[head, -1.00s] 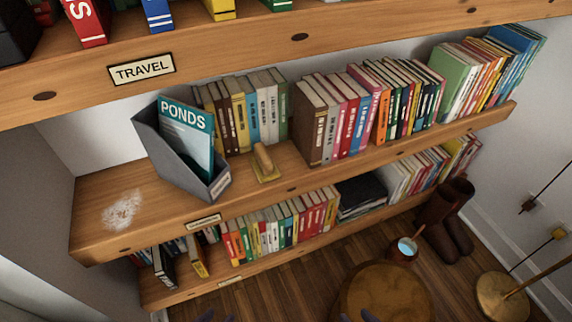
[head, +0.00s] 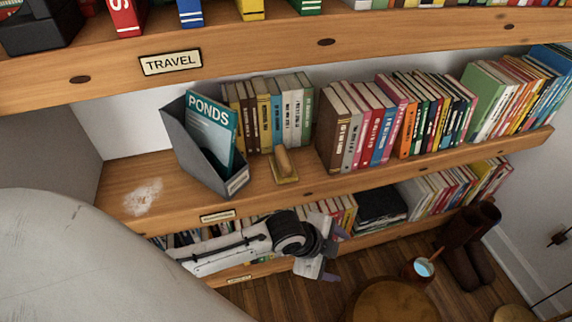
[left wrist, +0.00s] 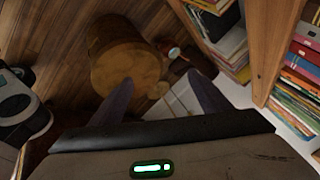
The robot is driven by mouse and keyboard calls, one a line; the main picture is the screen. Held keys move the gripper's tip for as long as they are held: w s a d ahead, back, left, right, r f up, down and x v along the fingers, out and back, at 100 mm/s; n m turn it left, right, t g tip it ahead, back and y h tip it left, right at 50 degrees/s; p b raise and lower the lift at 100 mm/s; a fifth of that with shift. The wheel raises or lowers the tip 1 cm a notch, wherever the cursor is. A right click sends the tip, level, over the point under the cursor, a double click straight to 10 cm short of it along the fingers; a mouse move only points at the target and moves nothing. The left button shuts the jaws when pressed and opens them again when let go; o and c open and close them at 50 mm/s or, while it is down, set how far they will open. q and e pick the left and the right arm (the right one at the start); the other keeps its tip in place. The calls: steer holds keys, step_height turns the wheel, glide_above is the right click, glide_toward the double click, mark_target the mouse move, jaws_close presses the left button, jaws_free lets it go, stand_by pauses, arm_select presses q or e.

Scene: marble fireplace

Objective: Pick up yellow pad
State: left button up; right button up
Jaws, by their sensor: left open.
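The yellow pad (head: 285,179) lies on the middle shelf near its front edge, with an upright tan wooden handle (head: 282,161) on it. It is between the grey magazine file and the thick brown book. My left gripper (head: 332,258) is below and in front of that shelf, lower right of the pad and apart from it. In the left wrist view my left gripper (left wrist: 165,95) has its two fingers spread with nothing between them. The pad does not show in that view. My right gripper is not in view.
A grey magazine file (head: 183,150) holding a PONDS book (head: 212,128) stands left of the pad. Rows of books (head: 270,115) stand behind and right. A whitish dusty patch (head: 142,197) marks the bare left shelf. A round stool (head: 395,300), a mug (head: 418,270) and boots (head: 468,240) are below.

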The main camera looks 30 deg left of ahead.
arm_select(q)
steer(key=w+a+r+m+g+y, duration=0.1)
steer(key=w+a+r+m+y, duration=0.3)
steer(key=w+a+r+m, duration=0.5)
step_height(320, 180, up, 7)
steer(key=m+g+y, duration=0.1)
steer(key=g+y, duration=0.1)
steer(key=y, duration=0.1)
glide_above(284, 156)
steer(key=s+d, duration=0.2)
steer(key=shift+w+a+r+b, duration=0.1)
steer(key=shift+w+b, duration=0.05)
steer(key=shift+b, duration=0.15)
steer(key=x, duration=0.4)
steer(key=shift+w+a+b, duration=0.1)
steer(key=shift+a+b, duration=0.15)
steer(key=shift+b, duration=0.1)
steer(key=x, duration=0.3)
steer(key=b+x, duration=0.1)
steer(key=x, duration=0.1)
steer(key=shift+d+f, duration=0.1)
steer(key=shift+f, duration=0.3)
steer(key=c, duration=1.2)
steer(key=shift+o, duration=0.2)
steer(key=shift+r, duration=0.15)
